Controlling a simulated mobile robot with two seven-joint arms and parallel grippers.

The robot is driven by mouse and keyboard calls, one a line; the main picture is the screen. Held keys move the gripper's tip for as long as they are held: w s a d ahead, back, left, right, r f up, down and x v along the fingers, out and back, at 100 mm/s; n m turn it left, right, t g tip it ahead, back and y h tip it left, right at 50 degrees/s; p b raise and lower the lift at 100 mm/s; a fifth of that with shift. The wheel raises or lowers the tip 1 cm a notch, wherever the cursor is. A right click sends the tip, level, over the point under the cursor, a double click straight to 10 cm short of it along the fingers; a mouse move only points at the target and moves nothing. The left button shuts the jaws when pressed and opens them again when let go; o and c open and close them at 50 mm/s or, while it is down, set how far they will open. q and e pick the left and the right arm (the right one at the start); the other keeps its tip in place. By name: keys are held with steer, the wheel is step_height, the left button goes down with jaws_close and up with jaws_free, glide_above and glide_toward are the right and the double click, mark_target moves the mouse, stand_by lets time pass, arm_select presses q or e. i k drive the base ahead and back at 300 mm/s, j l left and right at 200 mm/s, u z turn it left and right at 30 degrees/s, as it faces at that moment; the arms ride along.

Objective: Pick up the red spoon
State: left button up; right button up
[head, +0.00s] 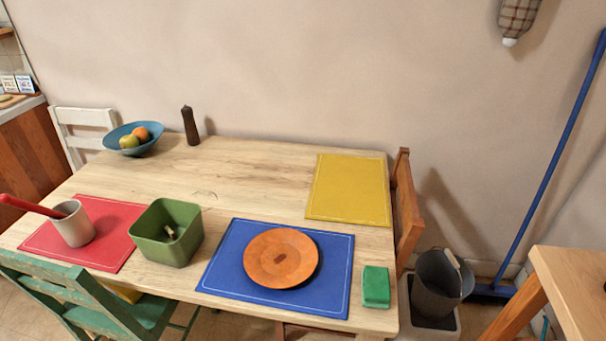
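The red spoon (30,206) leans in a light grey cup (75,226) at the left of the table. Its handle sticks out over the rim toward the left edge of the picture. Its lower end is hidden inside the cup. The cup stands upright on a red placemat (108,222). Neither of my grippers shows in the head view.
On the wooden table (245,182) stand a green square bin (165,232), an orange-brown plate (281,258) on a blue mat, a green block (376,287), a fruit bowl (136,137) and a pepper mill (190,126). A green chair (62,285) stands at the near left.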

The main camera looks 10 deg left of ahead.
mark_target(6, 199)
steer(key=u, duration=1.8)
steer(key=i+j, duration=0.55)
steer(key=j, duration=0.1)
